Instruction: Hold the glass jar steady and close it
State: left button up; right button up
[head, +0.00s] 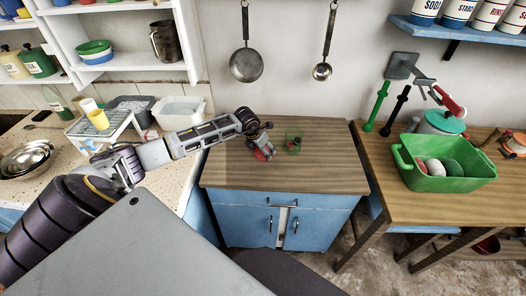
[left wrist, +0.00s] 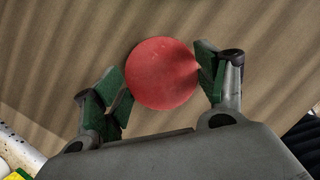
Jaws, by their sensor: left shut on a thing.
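A small green glass jar (head: 293,141) stands on the wooden top of the blue cabinet (head: 300,178) in the head view. My left gripper (head: 264,151) is just left of the jar, apart from it. It is shut on a round red lid (left wrist: 163,73), which sits between the fingertips in the left wrist view. The lid also shows as a red patch under the gripper in the head view (head: 263,154). I cannot tell whether the lid touches the wood. The jar is not seen in the left wrist view. My right gripper is not in view.
A green tub (head: 445,180) with several round things stands on the wooden table to the right. A speckled counter with steel bowls (head: 27,160) and a white basin (head: 180,110) is at the left. The cabinet top around the jar is clear.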

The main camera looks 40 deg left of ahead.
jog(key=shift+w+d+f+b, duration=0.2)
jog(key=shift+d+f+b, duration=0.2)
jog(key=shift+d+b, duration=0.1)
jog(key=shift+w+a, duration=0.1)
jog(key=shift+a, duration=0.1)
pick_arm(q)
notch_tip(320, 180, up, 9)
jog(key=shift+r, duration=0.2)
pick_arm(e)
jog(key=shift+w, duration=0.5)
